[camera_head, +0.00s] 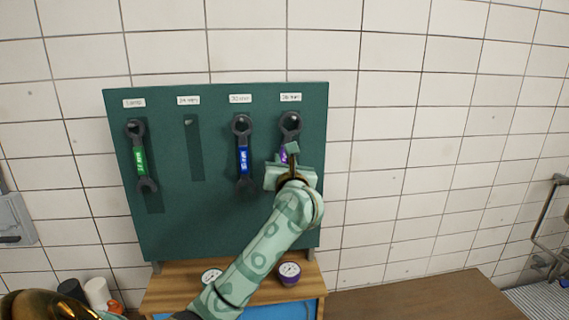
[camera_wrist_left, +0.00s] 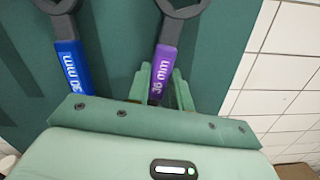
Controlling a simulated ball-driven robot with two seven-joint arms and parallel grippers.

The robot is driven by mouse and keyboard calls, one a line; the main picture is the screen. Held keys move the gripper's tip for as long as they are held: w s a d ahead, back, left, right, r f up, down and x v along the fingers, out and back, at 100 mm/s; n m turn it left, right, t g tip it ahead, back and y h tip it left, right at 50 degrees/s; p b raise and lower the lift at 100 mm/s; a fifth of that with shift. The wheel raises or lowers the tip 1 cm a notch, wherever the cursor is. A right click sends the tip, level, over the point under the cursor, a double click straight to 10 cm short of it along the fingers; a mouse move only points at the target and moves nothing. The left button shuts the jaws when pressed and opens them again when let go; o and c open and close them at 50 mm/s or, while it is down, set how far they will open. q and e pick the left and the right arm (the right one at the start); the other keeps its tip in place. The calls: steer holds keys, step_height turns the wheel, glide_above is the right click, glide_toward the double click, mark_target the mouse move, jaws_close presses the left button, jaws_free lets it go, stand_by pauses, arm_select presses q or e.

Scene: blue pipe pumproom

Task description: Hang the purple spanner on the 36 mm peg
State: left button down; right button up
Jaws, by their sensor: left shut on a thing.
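The purple spanner (camera_head: 283,155) is upright against the green tool board, its dark ring end (camera_head: 290,122) just below the rightmost label (camera_head: 291,97). The ring overlaps the place of the 36 mm peg; I cannot tell for certain whether the peg is through it. In the left wrist view the purple handle (camera_wrist_left: 161,73) reads 36 mm. My left gripper (camera_head: 289,158) is shut on this handle, and its fingers also show in the wrist view (camera_wrist_left: 158,88). The spanner's lower end is hidden behind the gripper. My right gripper is not in view.
A blue spanner (camera_head: 243,155) hangs close to the left of the purple one, and a green spanner (camera_head: 140,160) hangs at the far left. The second peg (camera_head: 188,122) is empty. Gauges (camera_head: 289,273) sit on the wooden bench (camera_head: 170,285) below the board (camera_head: 215,225).

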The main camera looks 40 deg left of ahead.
arm_select(q)
steer(key=c, duration=1.2)
jaws_free()
steer(key=shift+o, duration=0.2)
steer(key=shift+s+d+f, duration=0.1)
steer(key=shift+s+d, duration=0.05)
steer(key=shift+d, duration=0.1)
steer(key=r+b+v, duration=0.1)
steer(key=b+v, duration=0.2)
steer(key=v, duration=1.2)
steer(key=shift+s+d+f, duration=0.3)
steer(key=shift+s+f, duration=0.05)
steer(key=shift+f, duration=0.05)
steer(key=shift+f, duration=0.1)
